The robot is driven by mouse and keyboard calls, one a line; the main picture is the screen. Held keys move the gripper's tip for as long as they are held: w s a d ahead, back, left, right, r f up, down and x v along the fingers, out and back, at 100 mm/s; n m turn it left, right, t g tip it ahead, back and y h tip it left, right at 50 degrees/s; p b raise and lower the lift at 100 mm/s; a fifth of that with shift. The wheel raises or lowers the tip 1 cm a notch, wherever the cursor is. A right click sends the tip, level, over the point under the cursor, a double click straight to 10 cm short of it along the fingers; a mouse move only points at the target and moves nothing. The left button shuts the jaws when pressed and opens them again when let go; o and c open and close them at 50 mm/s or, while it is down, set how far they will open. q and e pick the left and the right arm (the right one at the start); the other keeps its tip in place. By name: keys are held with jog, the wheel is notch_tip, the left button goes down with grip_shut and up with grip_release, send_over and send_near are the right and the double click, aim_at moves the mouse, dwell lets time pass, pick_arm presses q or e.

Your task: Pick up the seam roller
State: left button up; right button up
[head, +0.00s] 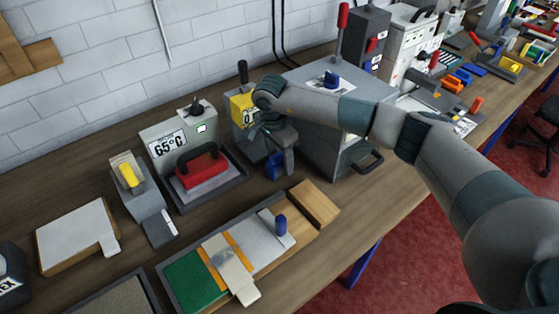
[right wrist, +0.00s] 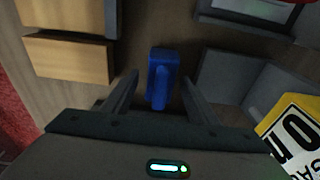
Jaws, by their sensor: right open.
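A blue upright piece, apparently the seam roller's handle (head: 273,166), stands on the bench below my right gripper (head: 280,155). In the right wrist view the blue piece (right wrist: 161,75) lies between the two fingers of my right gripper (right wrist: 158,88). The fingers are open, with a visible gap on each side of it. The roller end cannot be made out. My left gripper is not in view.
A grey box with a yellow label (head: 242,107) stands just behind, and a large grey cabinet (head: 325,135) to the right. A wooden block (head: 313,204) and a tray with a green mat (head: 190,283) lie in front. A 65°C heater (head: 170,143) stands left.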

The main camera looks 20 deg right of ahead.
jog(key=shift+w+d+f, duration=0.1)
jog(key=shift+f, duration=0.95)
jog(key=shift+r, duration=0.1)
grip_shut()
